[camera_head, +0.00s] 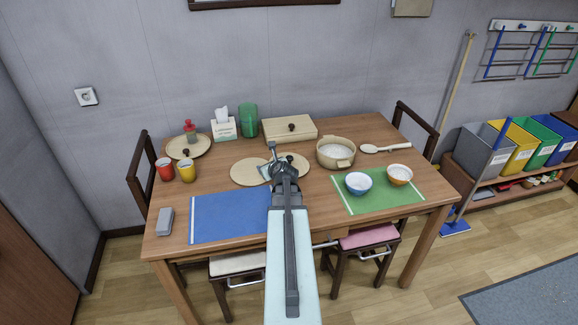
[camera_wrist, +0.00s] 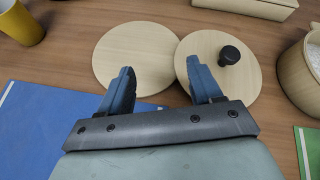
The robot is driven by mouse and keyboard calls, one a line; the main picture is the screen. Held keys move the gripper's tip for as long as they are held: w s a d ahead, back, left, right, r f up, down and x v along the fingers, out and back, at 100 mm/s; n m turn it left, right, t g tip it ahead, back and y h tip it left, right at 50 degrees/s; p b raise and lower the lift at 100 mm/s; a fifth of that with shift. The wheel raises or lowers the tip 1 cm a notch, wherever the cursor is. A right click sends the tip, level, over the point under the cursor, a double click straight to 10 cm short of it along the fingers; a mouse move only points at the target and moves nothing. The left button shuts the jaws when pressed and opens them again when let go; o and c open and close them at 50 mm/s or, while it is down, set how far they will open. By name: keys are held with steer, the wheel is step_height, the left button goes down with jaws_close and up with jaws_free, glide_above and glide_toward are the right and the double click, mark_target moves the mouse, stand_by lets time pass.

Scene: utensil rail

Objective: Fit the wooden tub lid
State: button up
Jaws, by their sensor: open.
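The wooden lid (camera_wrist: 250,78) is a pale round disc with a black knob, lying flat on the table. In the head view the lid (camera_head: 301,167) is partly hidden by my gripper. The wooden tub (camera_head: 337,162) stands to its right, uncovered, with white contents, and shows at the right edge of the wrist view (camera_wrist: 296,82). My gripper (camera_wrist: 160,66) is open and empty. Its right finger overlaps the lid's left part in the wrist view, with the knob outside the fingers; I cannot tell its height. In the head view my gripper (camera_head: 270,159) hides part of the discs.
A plain wooden disc (camera_wrist: 135,52) lies left of the lid. A wooden box (camera_head: 290,129) stands behind. Two bowls (camera_head: 358,184) (camera_head: 399,175) sit on a green mat (camera_head: 378,202). A blue mat (camera_head: 228,216) and cups (camera_head: 187,171) are left. A spoon (camera_head: 386,148) lies right of the tub.

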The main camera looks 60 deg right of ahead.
mark_target(290, 157)
steer(key=s+d+m+h, duration=0.2)
steer(key=s+d+m, duration=0.3)
steer(key=s, duration=0.5)
steer(key=shift+n, duration=0.3)
steer(key=x, duration=0.5)
steer(key=r+x, duration=0.1)
steer(key=x, duration=0.2)
steer(key=shift+d, duration=0.4)
steer(key=shift+a+f+x, duration=0.1)
steer(key=shift+f+x, duration=0.05)
steer(key=shift+x, duration=1.3)
steer(key=shift+a+f+x, duration=0.1)
steer(key=shift+x, duration=1.35)
steer(key=c, duration=1.1)
steer(key=shift+r, duration=4.95)
